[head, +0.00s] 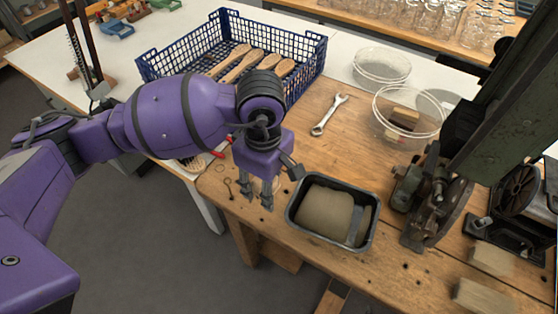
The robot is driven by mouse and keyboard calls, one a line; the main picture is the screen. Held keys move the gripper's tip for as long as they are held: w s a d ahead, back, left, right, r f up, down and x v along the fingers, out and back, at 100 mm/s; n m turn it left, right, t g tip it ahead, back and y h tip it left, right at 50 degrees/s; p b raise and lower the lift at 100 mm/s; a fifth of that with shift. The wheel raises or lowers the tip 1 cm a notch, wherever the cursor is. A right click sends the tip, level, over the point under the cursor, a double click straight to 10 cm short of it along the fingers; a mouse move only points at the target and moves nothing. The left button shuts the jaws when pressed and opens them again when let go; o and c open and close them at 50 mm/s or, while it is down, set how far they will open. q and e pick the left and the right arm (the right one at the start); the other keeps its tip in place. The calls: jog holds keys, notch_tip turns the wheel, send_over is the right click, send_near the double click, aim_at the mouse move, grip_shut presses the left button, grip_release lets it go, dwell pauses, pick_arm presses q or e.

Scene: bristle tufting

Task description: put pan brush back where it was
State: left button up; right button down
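My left gripper (257,203) hangs over the front edge of the wooden bench, pointing down beside the black tray. Its two fingers are apart, with nothing visible between them. Several wooden brush-like pieces (256,66) lie in the blue crate (305,68); I cannot tell whether one is the pan brush. A small light-brown bristled piece (192,164) lies near the bench's front edge, partly hidden behind my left arm. A red-handled tool (218,154) lies next to it. My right gripper is not in view.
A black tray (300,231) of grey-brown material stands just right of the gripper. Bare wood lies around the wrench.

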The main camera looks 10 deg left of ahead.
pick_arm(q)
jog(key=w+f, duration=0.2)
jog(key=w, duration=0.1)
jog(key=w+a+f, duration=0.1)
jog(key=w+f, duration=0.5)
jog(key=shift+w+a, duration=0.25)
jog(key=shift+w+f, duration=0.1)
jog(key=shift+f, duration=1.5)
jog(key=shift+f, duration=0.15)
jog(key=o, duration=0.8)
jog(key=shift+f, duration=0.1)
jog(key=o, duration=0.4)
